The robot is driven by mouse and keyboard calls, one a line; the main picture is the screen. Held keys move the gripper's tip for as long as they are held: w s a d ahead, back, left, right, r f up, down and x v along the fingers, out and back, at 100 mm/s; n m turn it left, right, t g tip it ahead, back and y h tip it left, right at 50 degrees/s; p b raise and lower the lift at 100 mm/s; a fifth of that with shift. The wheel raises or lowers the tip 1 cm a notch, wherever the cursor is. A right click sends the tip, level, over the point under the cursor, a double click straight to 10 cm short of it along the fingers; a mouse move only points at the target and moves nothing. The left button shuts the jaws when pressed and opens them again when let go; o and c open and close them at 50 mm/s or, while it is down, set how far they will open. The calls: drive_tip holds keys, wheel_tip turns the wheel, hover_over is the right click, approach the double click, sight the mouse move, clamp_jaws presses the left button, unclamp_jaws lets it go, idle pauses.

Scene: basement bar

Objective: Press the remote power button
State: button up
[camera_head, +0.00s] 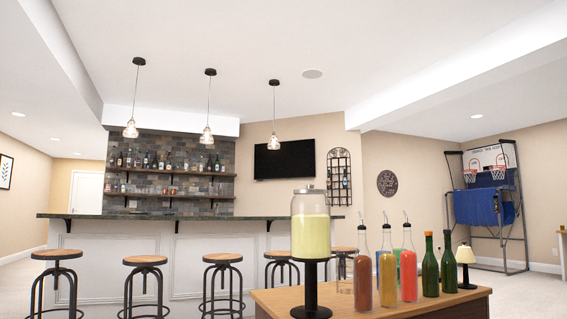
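I see no remote and no power button in the head view. A dark television screen (284,160) hangs on the far wall behind the bar. My gripper is not in this view. A wooden table (400,304) stands in the foreground right, its top seen almost edge-on. Whatever lies low behind these things is hidden.
Bottles with red-brown (363,283), orange (388,280) and red (408,276) contents stand close together beside green bottles (430,272). A bar counter (130,217) with several stools (145,262) spans the left. A basketball arcade frame (490,210) stands at right. Carpet is open at far right.

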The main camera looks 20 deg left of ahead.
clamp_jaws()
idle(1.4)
